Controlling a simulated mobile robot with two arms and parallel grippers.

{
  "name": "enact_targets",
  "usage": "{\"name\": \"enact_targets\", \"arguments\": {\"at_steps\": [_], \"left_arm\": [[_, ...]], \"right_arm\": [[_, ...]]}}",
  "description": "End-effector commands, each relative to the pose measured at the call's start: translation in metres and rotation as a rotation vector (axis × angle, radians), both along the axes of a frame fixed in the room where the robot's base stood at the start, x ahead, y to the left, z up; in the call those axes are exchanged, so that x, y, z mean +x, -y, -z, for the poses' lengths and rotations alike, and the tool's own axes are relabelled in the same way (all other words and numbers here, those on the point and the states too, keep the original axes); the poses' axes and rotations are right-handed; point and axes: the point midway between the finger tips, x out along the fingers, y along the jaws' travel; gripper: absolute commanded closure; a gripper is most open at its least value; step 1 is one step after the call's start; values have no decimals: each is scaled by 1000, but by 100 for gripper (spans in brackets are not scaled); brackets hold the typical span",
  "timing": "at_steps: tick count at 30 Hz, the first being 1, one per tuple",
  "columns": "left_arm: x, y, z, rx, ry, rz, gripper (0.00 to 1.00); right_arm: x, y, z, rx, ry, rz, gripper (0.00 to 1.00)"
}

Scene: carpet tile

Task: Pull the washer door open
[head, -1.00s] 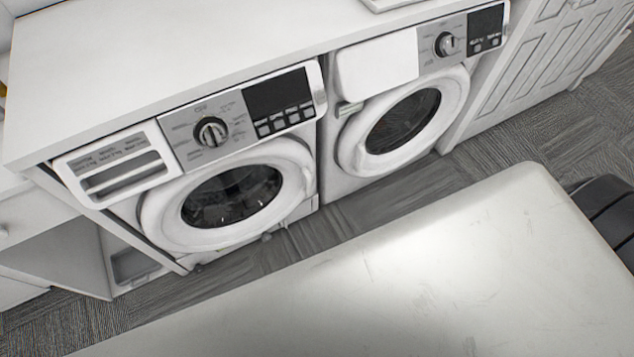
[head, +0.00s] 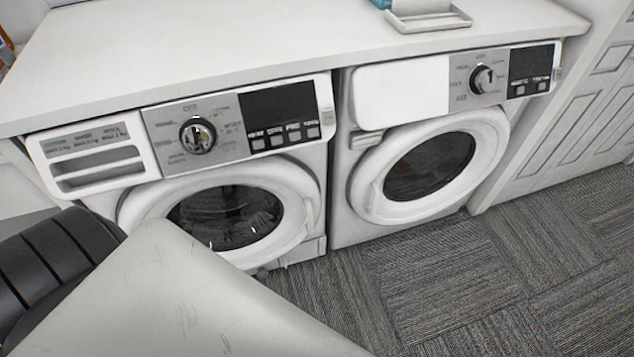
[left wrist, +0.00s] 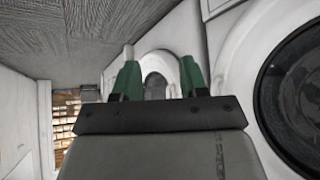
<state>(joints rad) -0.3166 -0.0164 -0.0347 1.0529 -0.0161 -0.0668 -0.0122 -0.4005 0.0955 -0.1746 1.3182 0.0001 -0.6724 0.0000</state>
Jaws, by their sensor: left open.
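Two white front-loading machines stand side by side in the head view; I cannot tell which one is the washer. The left machine's round door (head: 296,182) has a white ring and dark glass and looks shut. The right machine's door (head: 492,130) is similar and also looks shut. In the left wrist view, my left gripper (left wrist: 156,78) shows two green fingers, apart and empty. A round door (left wrist: 155,62) shows beyond the fingers, and a larger door ring (left wrist: 236,70) is close on the right. The right gripper is not in view.
A white countertop (head: 250,40) runs above both machines, with a tray (head: 430,22) on it. My pale arm link covers the lower left of the head view. Grey carpet (head: 450,285) is clear at lower right. White panelled doors (head: 575,130) stand at the right.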

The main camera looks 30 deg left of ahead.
Motion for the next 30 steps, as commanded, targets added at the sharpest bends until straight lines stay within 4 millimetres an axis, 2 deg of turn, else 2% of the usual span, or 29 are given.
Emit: {"name": "enact_targets", "arguments": {"at_steps": [1,2,6,12,16,21,26,30], "left_arm": [[21,-2,18,-4,72,-24,57],[33,-4,17,-6,115,-38,57],[81,-17,8,-3,312,-104,57],[127,-48,-17,28,584,-199,57],[140,-69,-37,58,731,-250,57],[144,-87,-59,93,855,-292,57],[147,-94,-70,106,898,-306,57],[159,-98,-73,108,904,-306,57]], "right_arm": [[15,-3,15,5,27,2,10],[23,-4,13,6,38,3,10],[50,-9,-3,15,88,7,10],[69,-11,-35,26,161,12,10],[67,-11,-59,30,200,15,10],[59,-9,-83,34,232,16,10],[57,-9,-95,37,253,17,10],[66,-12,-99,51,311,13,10]]}}
